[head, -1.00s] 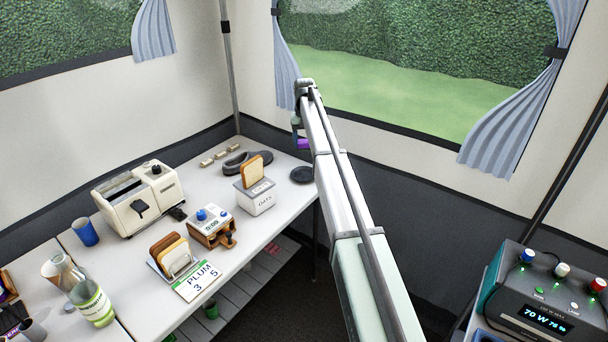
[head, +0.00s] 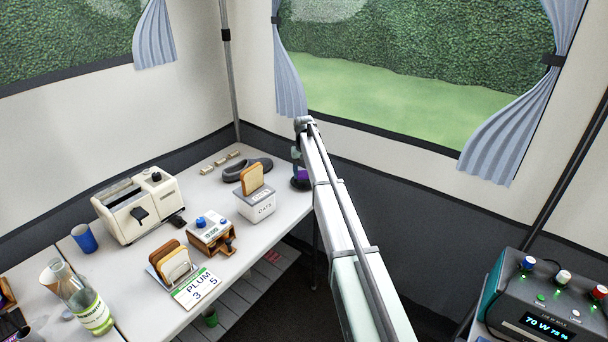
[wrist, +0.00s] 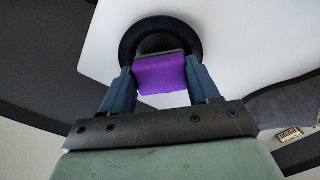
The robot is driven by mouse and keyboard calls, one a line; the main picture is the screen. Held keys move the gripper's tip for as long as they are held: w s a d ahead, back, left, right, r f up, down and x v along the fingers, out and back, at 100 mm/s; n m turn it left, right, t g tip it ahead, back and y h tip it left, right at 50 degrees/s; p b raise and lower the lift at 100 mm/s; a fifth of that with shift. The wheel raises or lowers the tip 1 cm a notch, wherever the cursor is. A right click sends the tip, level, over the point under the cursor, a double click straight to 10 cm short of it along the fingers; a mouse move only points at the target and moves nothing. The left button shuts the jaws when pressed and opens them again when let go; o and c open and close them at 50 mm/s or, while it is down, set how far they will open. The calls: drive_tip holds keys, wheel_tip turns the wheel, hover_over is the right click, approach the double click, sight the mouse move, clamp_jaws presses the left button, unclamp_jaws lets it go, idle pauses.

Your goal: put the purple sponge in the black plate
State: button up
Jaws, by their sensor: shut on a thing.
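The purple sponge (wrist: 160,74) is between the two blue fingers of my gripper (wrist: 162,80) in the wrist view, and the gripper is shut on it. The black plate (wrist: 133,32) is round and lies at the table's corner. In the wrist view the sponge overlaps the near part of the plate; I cannot tell whether it touches it. In the head view my gripper (head: 299,172) is over the black plate (head: 300,185), which is partly hidden, and only a bit of the purple sponge (head: 303,173) shows.
A cream toaster (head: 138,206) is farther left. The plate lies near the table's edge (wrist: 92,75).

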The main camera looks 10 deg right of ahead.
sight(304, 173)
drive_tip(key=shift+f, duration=0.5)
drive_tip(key=shift+f, duration=0.55)
drive_tip(key=o, duration=1)
wheel_tip(304, 173, up, 13)
drive_tip(key=shift+r, duration=0.1)
